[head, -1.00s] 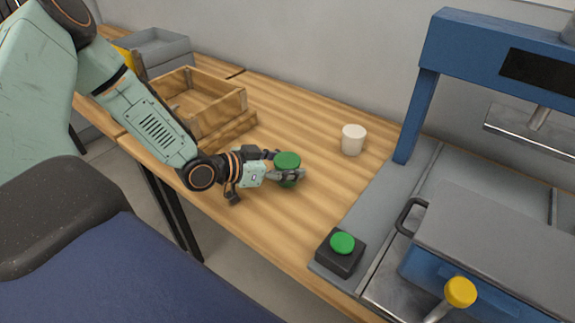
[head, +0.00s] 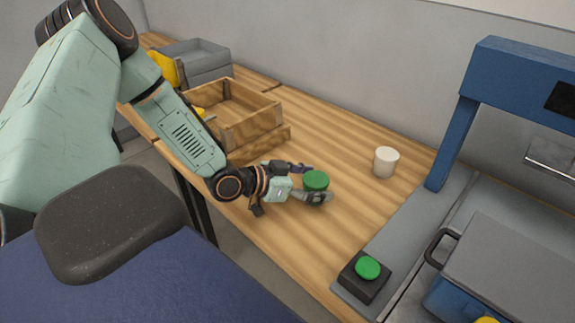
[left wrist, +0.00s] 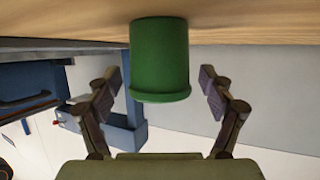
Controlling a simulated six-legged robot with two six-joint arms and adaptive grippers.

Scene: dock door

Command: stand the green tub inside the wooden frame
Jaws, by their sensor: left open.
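The green tub (head: 316,180) stands upright on the wooden table, near its front edge. My left gripper (head: 315,186) is open, with one finger on each side of the tub. In the left wrist view the tub (left wrist: 160,55) appears upside down between the two fingers (left wrist: 161,84), with gaps on both sides. In the head view the near finger hides the tub's lower part. The wooden frame (head: 255,127) is an open, box-like frame on the table, behind and left of the gripper; my left arm hides part of it. My right gripper is not in view.
A white cup (head: 386,162) stands right of the tub. A black box with a green button (head: 367,267) and a blue press (head: 452,140) are at the right. A grey bin (head: 200,62) is behind the frame. Table between frame and cup is clear.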

